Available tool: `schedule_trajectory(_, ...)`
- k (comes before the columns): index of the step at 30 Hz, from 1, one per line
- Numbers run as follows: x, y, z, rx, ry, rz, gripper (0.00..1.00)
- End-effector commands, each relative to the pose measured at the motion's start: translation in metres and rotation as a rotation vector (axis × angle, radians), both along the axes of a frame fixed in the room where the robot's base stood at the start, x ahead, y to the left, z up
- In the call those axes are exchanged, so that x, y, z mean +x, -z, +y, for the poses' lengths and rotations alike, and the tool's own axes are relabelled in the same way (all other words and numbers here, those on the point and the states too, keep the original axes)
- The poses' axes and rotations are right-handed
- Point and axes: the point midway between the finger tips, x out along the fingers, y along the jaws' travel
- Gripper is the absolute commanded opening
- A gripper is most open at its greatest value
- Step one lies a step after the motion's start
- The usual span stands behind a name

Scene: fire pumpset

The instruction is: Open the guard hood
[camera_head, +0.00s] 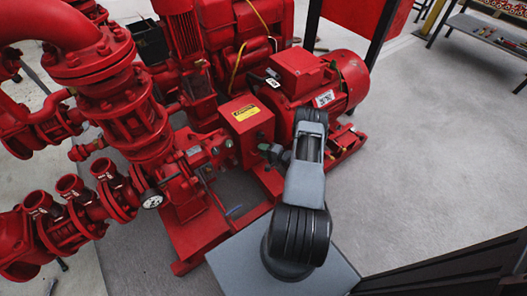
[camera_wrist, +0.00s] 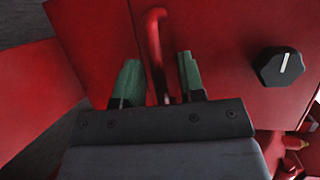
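The guard hood (camera_head: 246,122) is a red box with a yellow warning label on its sloped top, between the pump and the motor. It looks closed. In the wrist view its red face (camera_wrist: 225,35) fills much of the picture, with a curved red handle (camera_wrist: 154,40) standing out from it. My gripper (camera_wrist: 158,78) is open, its two green fingers on either side of the handle, with a visible gap on each side. In the head view my gripper (camera_head: 272,153) is at the hood's lower right front, partly hidden by my arm.
A black knob (camera_wrist: 281,67) with a white mark is right of the fingers. The red motor (camera_head: 320,82) stands right of the hood. Red pipes and valves (camera_head: 125,110) crowd the left. Grey floor (camera_head: 430,140) to the right is clear.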

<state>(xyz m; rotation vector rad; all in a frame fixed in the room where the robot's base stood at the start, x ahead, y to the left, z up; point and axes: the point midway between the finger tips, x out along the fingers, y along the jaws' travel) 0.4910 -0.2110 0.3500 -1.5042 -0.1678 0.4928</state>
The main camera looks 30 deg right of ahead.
Motion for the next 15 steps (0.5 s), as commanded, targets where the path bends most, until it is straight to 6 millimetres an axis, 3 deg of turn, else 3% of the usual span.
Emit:
schedule_trajectory(4,-0.0002,0.0000,-0.0001,0.000,0.000,0.000,0.36)
schedule_trajectory(15,-0.0003,-0.0001,-0.0003,0.000,0.000,0.000,0.00)
